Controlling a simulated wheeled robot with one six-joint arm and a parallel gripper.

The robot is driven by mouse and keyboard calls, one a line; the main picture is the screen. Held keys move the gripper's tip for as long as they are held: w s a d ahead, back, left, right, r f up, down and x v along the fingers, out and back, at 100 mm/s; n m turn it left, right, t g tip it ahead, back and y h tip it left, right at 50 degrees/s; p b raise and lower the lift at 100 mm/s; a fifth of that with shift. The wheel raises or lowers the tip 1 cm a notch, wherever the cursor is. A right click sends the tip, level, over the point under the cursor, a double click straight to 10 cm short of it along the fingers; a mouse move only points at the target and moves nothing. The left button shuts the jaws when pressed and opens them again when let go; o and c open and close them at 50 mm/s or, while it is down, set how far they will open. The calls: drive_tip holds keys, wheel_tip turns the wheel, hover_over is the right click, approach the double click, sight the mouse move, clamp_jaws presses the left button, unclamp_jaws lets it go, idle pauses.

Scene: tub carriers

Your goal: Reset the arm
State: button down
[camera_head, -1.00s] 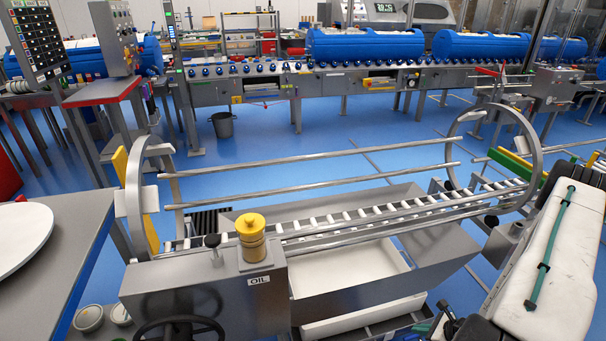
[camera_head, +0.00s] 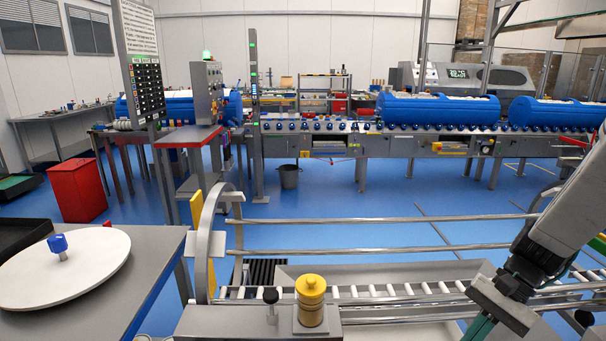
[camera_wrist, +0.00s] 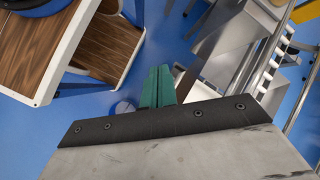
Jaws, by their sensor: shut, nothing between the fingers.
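My arm (camera_head: 578,215) comes in from the right edge of the head view and slopes down to the left. My gripper (camera_head: 478,328) is at the end of it, low on the right, cut off by the bottom edge. In the head view it is in front of the steel roller cradle (camera_head: 400,320). The wrist view shows the green fingers of my gripper (camera_wrist: 157,86) together, with nothing held between them. Blue floor lies beyond the fingertips.
A yellow-capped oil pot (camera_head: 311,300) stands on the cradle's near end. A steel table (camera_head: 150,275) with a white disc (camera_head: 95,272) and blue knob is on the left. In the wrist view, a wood-topped step (camera_wrist: 100,45) lies left and the cradle rails (camera_wrist: 265,70) right.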

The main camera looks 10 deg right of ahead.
drive_tip(key=s+a+r+n+t+h, duration=0.1)
drive_tip(key=s+a+r+n+h, duration=0.2)
drive_tip(key=r, duration=0.5)
drive_tip(key=s+a+r+n+t+h, duration=0.2)
drive_tip(key=s+a+r+n+h, duration=0.2)
drive_tip(key=s+a+r+n, duration=0.2)
wheel_tip(320, 180, up, 2)
drive_tip(key=shift+s+r+n, duration=0.1)
drive_tip(key=shift+s+n, duration=0.2)
drive_tip(key=shift+s, duration=0.25)
drive_tip(key=shift+s, duration=0.15)
